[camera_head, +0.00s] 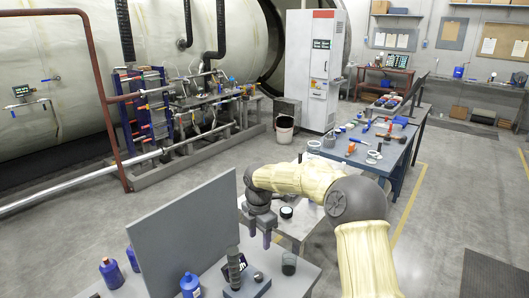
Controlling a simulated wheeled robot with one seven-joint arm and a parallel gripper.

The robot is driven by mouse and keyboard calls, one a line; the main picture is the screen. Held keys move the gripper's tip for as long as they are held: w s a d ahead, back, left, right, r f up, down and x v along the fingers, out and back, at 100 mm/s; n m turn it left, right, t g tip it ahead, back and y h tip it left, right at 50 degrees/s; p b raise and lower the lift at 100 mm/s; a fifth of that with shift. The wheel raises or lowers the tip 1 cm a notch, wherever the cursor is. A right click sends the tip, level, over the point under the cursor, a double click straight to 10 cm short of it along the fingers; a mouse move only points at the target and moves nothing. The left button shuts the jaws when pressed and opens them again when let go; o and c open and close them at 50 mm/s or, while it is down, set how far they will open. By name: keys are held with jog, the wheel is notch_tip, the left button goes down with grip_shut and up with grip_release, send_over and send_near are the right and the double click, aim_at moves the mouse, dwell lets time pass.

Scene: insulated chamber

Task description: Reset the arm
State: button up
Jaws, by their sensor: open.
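My arm, in a cream sleeve with dark grey joints, rises from the lower right and bends over to the left. My gripper (259,236) hangs at its end, pointing down, above the near workbench area. Its two fingers are apart and nothing shows between them. The gripper is just right of a grey upright panel (184,246). Part of the small table behind is hidden by the arm.
Blue bottles (190,285), a dark ribbed post (235,268) and a dark cup (289,264) stand on the near bench. A pale table (312,220) sits beyond. A blue bench (345,151) with tools stands behind. Open floor (440,210) lies right.

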jog(key=s+d+m+t, duration=0.1)
jog(key=s+d+m, duration=0.7)
jog(key=s+m, duration=0.5)
jog(key=s+d+m+t, duration=0.1)
jog(key=s+d+m, duration=0.8)
jog(key=s+m, duration=0.4)
jog(key=shift+s+d+r+t, duration=0.2)
jog(key=shift+s+r+t, duration=0.1)
jog(key=shift+s+r, duration=0.15)
jog(key=shift+w, duration=0.1)
jog(key=shift+d, duration=0.15)
dwell(2.3)
